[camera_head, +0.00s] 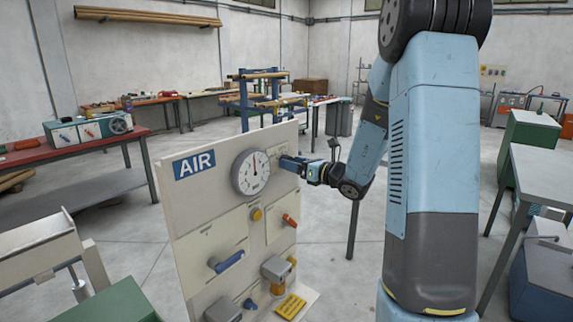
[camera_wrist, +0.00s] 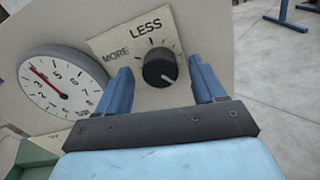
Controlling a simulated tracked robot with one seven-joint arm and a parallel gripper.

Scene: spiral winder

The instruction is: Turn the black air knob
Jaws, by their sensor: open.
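The black air knob (camera_wrist: 160,68) shows in the wrist view on a pale plate marked LESS and MORE, with a white pointer line toward its lower right. My gripper (camera_wrist: 163,80) is open, with one blue finger on each side of the knob. I cannot tell whether the fingers touch it. In the head view my gripper (camera_head: 290,164) is at the upper right of the AIR panel (camera_head: 190,220), beside the gauge, and hides the knob. The round gauge (camera_head: 251,172) has its needle near the top; it also shows in the wrist view (camera_wrist: 62,88).
A red-topped bench (camera_head: 70,150) stands at left and a grey table (camera_head: 545,175) at right. Open floor lies behind the panel.

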